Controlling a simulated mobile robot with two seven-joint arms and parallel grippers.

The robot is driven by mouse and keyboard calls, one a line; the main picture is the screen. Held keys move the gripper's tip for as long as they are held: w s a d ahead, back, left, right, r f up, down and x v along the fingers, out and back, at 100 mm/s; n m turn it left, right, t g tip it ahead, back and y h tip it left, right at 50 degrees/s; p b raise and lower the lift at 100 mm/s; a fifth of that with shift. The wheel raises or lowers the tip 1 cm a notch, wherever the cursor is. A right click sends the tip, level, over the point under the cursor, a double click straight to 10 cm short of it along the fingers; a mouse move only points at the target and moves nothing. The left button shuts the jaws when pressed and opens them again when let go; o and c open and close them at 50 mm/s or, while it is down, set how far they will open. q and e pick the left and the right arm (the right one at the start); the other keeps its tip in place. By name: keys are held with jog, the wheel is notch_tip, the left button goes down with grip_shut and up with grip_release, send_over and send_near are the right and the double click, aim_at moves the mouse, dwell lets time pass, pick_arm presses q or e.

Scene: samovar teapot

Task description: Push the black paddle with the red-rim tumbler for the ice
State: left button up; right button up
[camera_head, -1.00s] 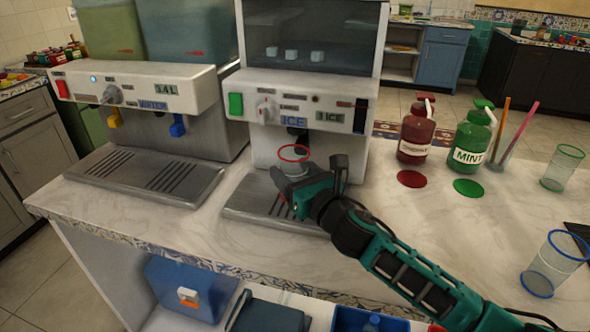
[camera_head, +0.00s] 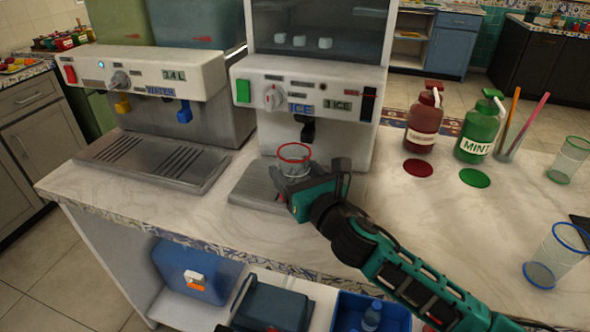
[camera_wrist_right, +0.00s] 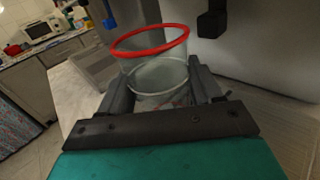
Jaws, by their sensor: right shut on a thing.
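The red-rim tumbler (camera_head: 293,158) is clear and roughly upright, in front of the ice dispenser. My right gripper (camera_head: 290,178) is shut on it, and in the right wrist view the tumbler (camera_wrist_right: 152,62) sits between the two fingers of the gripper (camera_wrist_right: 160,90). The black paddle (camera_head: 307,129) hangs under the ICE label, above and behind the tumbler. In the right wrist view the paddle (camera_wrist_right: 212,20) is at the upper right, apart from the tumbler. My left gripper is not in view.
The ice machine's drip tray (camera_head: 248,190) lies below the tumbler. The water dispenser (camera_head: 150,90) stands to the left. Red (camera_head: 423,122) and green (camera_head: 480,130) syrup bottles stand to the right. A blue-rim tumbler (camera_head: 553,258) and a green-rim tumbler (camera_head: 570,160) are further right.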

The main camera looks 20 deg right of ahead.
dwell(0.4)
jog(key=shift+s+a+p, duration=0.2)
jog(key=shift+s+a, duration=0.75)
jog(key=shift+s, duration=0.45)
jog(key=shift+s+a+p, duration=0.2)
jog(key=shift+s+a, duration=0.7)
jog(key=shift+s, duration=0.45)
jog(key=shift+s+a+p, duration=0.2)
jog(key=shift+s+a, duration=0.75)
jog(key=shift+s, duration=0.45)
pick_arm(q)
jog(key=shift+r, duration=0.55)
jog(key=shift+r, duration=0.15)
pick_arm(e)
jog(key=shift+w, duration=0.15)
